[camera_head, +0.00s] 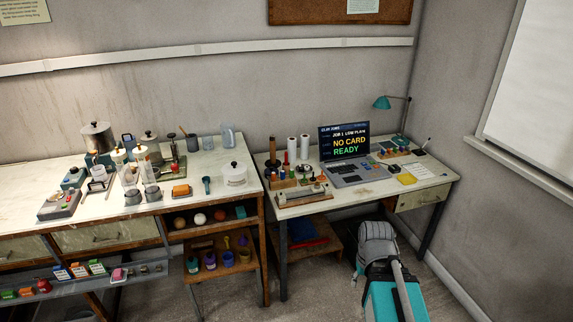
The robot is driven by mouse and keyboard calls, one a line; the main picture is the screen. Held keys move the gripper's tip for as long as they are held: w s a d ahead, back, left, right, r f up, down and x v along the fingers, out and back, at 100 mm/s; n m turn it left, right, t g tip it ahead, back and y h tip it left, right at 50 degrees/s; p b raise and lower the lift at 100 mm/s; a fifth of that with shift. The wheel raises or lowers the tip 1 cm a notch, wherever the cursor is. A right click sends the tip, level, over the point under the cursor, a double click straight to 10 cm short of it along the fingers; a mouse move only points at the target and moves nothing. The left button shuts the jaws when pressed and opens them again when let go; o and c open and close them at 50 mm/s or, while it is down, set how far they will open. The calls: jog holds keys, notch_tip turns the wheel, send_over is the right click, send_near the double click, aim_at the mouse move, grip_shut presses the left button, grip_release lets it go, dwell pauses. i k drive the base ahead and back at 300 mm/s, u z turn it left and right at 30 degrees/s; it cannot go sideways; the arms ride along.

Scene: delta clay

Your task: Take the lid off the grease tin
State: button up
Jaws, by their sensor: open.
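A squat white round tin (234,176) with a dark knob on its lid stands at the right end of the left workbench. Two small grey tins (153,194) stand farther left on the same bench. I cannot tell for sure from this view which container is the grease tin. The white tin's lid looks seated on top. My folded arm stands in front of the right desk. The dark end of my gripper (357,272) shows low beside it, partly hidden, well apart from the tins and holding nothing that I can see.
The left workbench (215,198) is crowded with bottles, pots and tools at its left and middle. A teal scoop (207,185) and an orange block (181,191) lie left of the white tin. The right desk holds a laptop (347,155). Shelves with cups sit below.

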aim_at(267, 171)
jog(key=z, duration=0.05)
jog(key=i, duration=0.85)
jog(key=u, duration=0.35)
jog(key=i, duration=1)
jog(key=u, duration=0.45)
